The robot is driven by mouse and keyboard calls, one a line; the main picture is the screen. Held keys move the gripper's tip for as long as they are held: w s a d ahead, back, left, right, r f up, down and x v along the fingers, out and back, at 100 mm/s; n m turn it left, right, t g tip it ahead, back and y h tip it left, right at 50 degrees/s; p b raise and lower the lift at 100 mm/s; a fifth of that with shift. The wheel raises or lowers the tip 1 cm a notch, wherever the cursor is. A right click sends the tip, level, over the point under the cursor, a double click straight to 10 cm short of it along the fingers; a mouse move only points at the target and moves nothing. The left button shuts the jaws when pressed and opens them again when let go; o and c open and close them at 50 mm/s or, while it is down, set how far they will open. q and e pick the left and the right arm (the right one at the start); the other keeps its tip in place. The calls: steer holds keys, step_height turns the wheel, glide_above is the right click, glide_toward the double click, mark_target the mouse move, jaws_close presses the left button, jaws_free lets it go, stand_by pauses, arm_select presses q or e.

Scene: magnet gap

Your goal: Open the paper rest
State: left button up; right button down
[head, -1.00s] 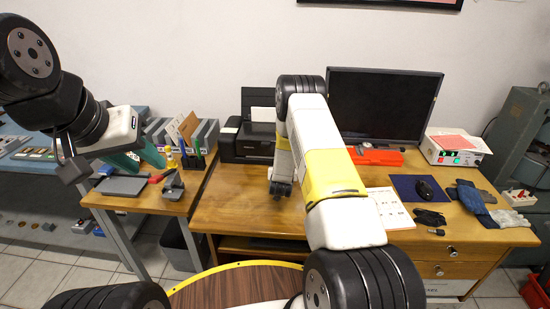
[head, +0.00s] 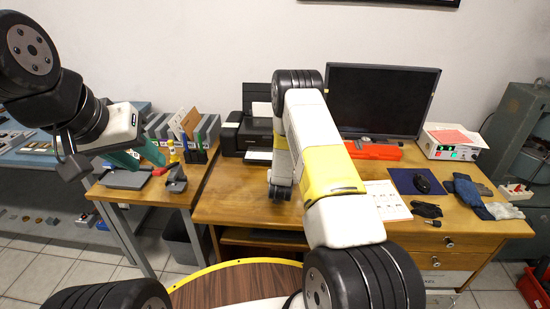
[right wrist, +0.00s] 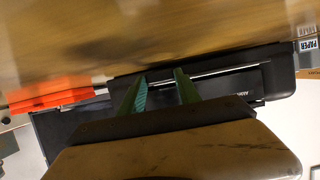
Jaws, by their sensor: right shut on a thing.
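The black printer (head: 256,124) stands at the desk's back left, with white paper upright at its rear. A pale strip (head: 258,156) shows low at its front; I cannot tell if it is the paper rest or paper. In the right wrist view the printer's dark front shows upside down. My right gripper (right wrist: 159,79) has its green fingers at the edge of a dark panel there, which I take as the paper rest, and is shut on it. The head view hides this gripper behind my right arm. My left gripper (head: 141,157) is open and empty above the side table.
A monitor (head: 382,102) and an orange-red object (head: 373,151) stand right of my right arm. A mouse pad (head: 416,182), gloves (head: 470,195) and a power supply (head: 452,142) lie further right. Folders (head: 203,130) and a phone stand (head: 176,180) are on the left table.

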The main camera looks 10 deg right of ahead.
steer(key=c, duration=0.8)
jaws_free()
steer(key=shift+c, duration=0.2)
steer(key=v, duration=0.7)
steer(key=shift+s+a+r, duration=0.1)
steer(key=shift+s, duration=0.3)
